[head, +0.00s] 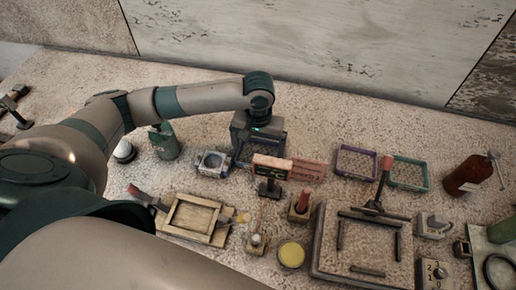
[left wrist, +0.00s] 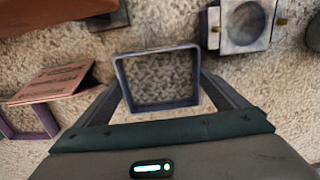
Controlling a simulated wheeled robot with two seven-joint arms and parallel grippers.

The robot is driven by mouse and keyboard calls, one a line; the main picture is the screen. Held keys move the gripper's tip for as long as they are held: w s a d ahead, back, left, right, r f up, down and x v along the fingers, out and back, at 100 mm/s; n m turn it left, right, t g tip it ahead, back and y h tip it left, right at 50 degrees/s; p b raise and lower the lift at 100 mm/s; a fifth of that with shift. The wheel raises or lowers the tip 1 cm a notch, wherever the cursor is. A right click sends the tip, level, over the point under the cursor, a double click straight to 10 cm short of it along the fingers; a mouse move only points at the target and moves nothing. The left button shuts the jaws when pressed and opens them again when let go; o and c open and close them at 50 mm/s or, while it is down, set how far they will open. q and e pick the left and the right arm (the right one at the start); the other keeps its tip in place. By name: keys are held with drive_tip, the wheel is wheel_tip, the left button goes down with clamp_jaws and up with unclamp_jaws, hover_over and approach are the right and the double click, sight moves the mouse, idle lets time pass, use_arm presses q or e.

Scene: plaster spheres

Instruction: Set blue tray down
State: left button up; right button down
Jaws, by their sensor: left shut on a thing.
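The blue tray is a small square open frame with a dark blue-grey rim (left wrist: 158,107). In the left wrist view it lies between the two fingers of my left gripper (left wrist: 160,82), which is shut on it from both sides. In the head view my left gripper (head: 260,148) points down over the back middle of the table, and the tray shows only partly beneath it, behind a red-orange block. The tray looks level and close to the table; I cannot tell whether its underside touches. My right gripper is not in view.
A grey square mould (head: 212,163) stands just left of the tray. A red-orange block (head: 271,166) on a dark stand and a pink folded card (head: 308,171) are close in front and right. Purple (head: 356,147) and green (head: 424,172) trays lie further right. Bare table shows behind.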

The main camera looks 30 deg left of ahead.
use_arm(q)
drive_tip(key=shift+f, duration=0.1)
drive_tip(key=o, duration=0.8)
drive_tip(key=shift+r, duration=0.75)
wheel_tip(320, 180, up, 11)
drive_tip(key=b, duration=0.2)
drive_tip(key=shift+d+f, duration=0.1)
